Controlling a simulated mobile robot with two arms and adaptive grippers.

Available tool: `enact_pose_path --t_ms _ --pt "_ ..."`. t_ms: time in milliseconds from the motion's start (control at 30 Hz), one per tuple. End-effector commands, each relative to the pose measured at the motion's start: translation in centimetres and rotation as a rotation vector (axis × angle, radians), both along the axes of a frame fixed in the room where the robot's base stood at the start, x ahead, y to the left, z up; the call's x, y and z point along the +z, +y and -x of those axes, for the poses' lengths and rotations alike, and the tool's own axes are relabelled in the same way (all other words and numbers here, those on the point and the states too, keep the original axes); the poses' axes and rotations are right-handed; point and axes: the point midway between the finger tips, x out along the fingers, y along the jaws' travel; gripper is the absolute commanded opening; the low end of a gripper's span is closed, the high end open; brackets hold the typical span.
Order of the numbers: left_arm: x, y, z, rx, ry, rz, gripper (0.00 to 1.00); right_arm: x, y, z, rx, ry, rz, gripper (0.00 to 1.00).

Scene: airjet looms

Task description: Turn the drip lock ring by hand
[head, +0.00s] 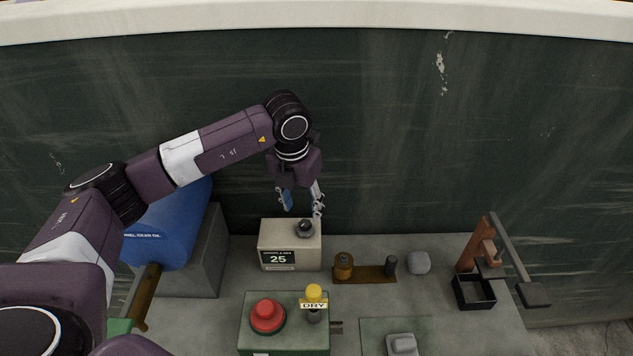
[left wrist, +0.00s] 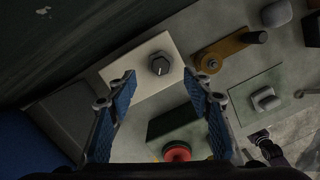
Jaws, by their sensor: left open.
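No part in view is labelled as the drip lock ring, and I cannot tell for sure which one it is. A round dark knob (head: 305,229) sits on top of a beige box (head: 290,259) marked 25. In the left wrist view the knob (left wrist: 160,63) has a light pointer line and lies ahead, between the lines of the fingers. My left gripper (head: 301,203) is open and empty, above and behind the box, fingers pointing down. Its blue-padded fingers (left wrist: 161,86) are apart from the knob. My right gripper is not in view.
A blue gear oil drum (head: 168,228) lies left of the box. A brown plate (head: 372,273) and a black tray (head: 474,292) are rightward. A dark wall rises behind.

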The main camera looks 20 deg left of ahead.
Motion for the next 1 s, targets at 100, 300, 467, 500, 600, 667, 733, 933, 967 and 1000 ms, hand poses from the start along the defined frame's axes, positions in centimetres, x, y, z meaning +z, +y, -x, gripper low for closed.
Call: enact_pose_path --t_ms 100,300,467,500,600,667,733,933,967,1000 --pt "-0.3 0.0 0.0 -0.001 0.001 0.001 0.46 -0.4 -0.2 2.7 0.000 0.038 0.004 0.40" --pt "-2.1 -0.1 -0.2 -0.001 0.001 0.002 0.46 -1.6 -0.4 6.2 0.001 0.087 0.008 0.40" --pt "-4.0 -0.1 -0.5 -0.001 0.001 0.001 0.46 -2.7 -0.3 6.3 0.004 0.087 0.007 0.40" --pt "-4.5 -0.1 -0.6 -0.001 0.001 0.001 0.46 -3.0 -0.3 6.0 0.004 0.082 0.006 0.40" --pt "-5.7 -0.1 -0.7 -0.001 0.001 0.001 0.46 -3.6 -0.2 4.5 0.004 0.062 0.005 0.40" --pt "-6.4 -0.1 -0.8 -0.001 0.002 0.001 0.46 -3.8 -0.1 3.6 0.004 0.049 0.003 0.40" --pt "-7.2 -0.1 -0.9 0.000 0.002 0.001 0.46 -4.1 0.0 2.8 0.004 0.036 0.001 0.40" --pt "-7.8 -0.1 -1.1 -0.001 -0.001 0.002 0.46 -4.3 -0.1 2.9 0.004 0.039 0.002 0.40" --pt "-7.8 -0.1 -1.1 -0.001 -0.001 0.002 0.46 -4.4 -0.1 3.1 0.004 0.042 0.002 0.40" --pt "-7.9 -0.1 -1.1 -0.001 -0.001 0.002 0.46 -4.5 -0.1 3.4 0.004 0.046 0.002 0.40"
